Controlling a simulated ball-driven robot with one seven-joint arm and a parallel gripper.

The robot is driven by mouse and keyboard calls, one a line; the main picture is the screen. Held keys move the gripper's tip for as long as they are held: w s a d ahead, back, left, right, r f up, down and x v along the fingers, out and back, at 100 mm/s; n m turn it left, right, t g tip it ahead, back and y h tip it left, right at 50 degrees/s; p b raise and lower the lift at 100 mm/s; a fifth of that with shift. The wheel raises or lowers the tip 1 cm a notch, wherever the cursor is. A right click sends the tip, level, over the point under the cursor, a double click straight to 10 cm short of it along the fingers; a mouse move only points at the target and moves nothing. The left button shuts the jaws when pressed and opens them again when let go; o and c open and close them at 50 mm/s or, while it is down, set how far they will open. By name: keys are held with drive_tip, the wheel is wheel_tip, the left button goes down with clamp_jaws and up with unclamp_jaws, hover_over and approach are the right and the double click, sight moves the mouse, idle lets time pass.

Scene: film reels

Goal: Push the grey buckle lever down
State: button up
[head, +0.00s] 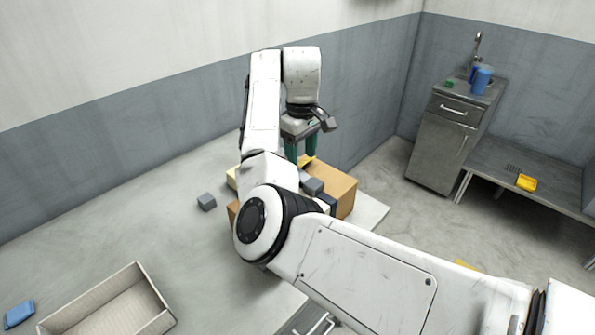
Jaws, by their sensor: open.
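A tan box (343,191) stands on the counter, partly hidden behind my arm. A small grey block-like part (313,187) shows on top of it, with a darker piece beside it. This grey part may be the buckle lever, but it is too small and too covered for me to tell its shape or position. My gripper (301,150), with green fingers, points down above the back of the box. It is open, with nothing seen between the fingers. Whether the fingertips touch anything is unclear. A yellow piece (308,160) shows close to the fingertips.
A loose grey cube (206,202) lies on the counter (150,225) left of the box. An open tray (150,322) and a blue object (19,313) are at the lower left. A wall runs behind. A metal cabinet (434,145) with a blue jug (482,79) stands at right.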

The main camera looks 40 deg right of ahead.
sight(300, 173)
drive_tip(key=shift+f, duration=2.75)
drive_tip(key=c, duration=1.1)
drive_tip(key=shift+o, duration=0.2)
drive_tip(key=shift+w+d+r+g+p, duration=0.1)
drive_tip(key=shift+w+g+p, duration=0.1)
drive_tip(key=shift+g+p, duration=0.6)
drive_tip(key=shift+w+f+g, duration=0.2)
drive_tip(key=shift+f+g, duration=0.15)
drive_tip(key=shift+g, duration=0.35)
drive_tip(key=o, duration=1.1)
drive_tip(key=shift+c, duration=0.2)
drive_tip(key=v, duration=1)
drive_tip(key=shift+r+b, duration=0.35)
